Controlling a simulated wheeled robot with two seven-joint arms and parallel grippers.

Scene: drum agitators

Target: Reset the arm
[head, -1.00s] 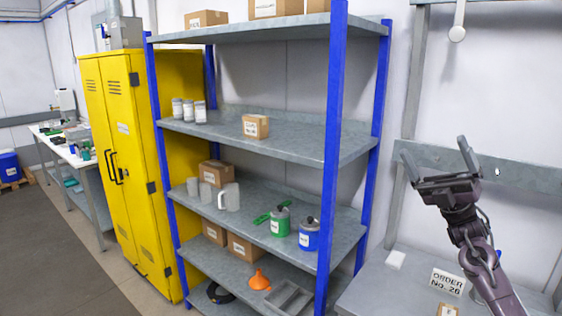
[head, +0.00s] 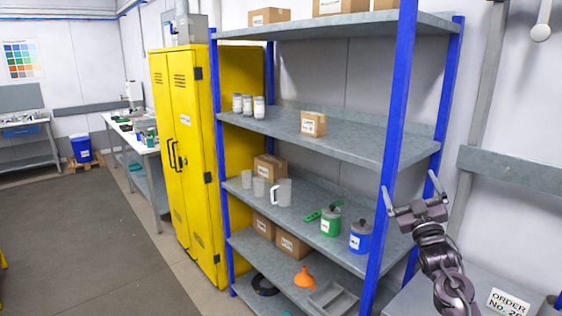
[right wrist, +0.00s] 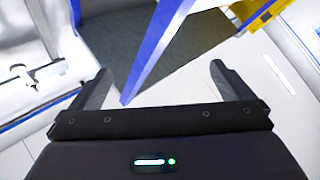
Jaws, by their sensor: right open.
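My right gripper (head: 412,195) is raised at the right of the head view, in front of the shelf's blue front post (head: 392,130). Its two fingers are spread and nothing is between them. The right wrist view also shows the open gripper (right wrist: 160,88), with a blue post (right wrist: 160,45) beyond the fingers. I cannot tell whether the post touches a finger. My left gripper is not in view.
A grey shelf (head: 310,135) holds boxes, white jars, a green can (head: 331,221) and a blue can (head: 360,237). A yellow cabinet (head: 180,140) stands left of it. A bench with an order sign (head: 508,302) is at lower right. Open floor (head: 90,240) lies left.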

